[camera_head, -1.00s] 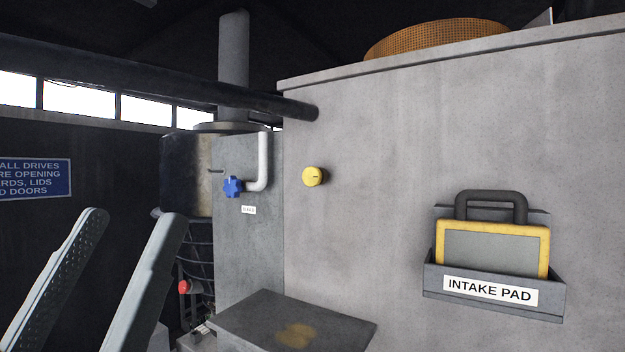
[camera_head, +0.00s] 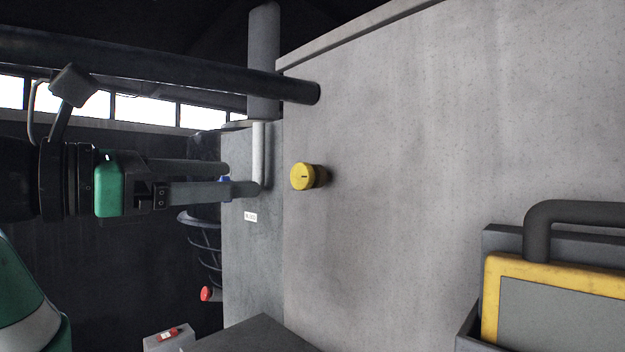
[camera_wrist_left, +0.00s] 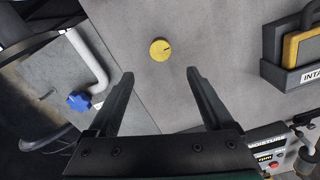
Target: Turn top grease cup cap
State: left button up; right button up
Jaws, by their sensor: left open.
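The yellow round cap (camera_head: 303,176) with a dark mark on its face sticks out from the grey wall, near the wall's left edge. In the left wrist view the yellow cap (camera_wrist_left: 160,49) lies ahead of the fingertips, between their lines and apart from them. My left gripper (camera_head: 243,178) is open and empty, left of the cap and level with it. It also shows open in the left wrist view (camera_wrist_left: 162,75). My right gripper is not in view.
A blue star knob (camera_wrist_left: 79,101) sits by a pale bent pipe (camera_head: 262,155), partly hidden behind my left fingers. A dark pipe (camera_head: 200,75) runs above. A yellow-framed pad (camera_head: 498,300) sits in a holder at right. The wall between is clear.

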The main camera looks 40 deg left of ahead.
aim_at(298, 178)
pick_arm(q)
jog(key=w+p, duration=0.1)
jog(key=w, duration=0.2)
jog(key=w+p, duration=0.2)
jog(key=w, duration=0.2)
jog(key=w+p, duration=0.2)
jog(key=w, duration=0.2)
jog(key=shift+d, duration=0.25)
jog(key=shift+w, duration=0.2)
jog(key=shift+c, duration=0.2)
grip_shut()
jog(key=shift+m, duration=0.3)
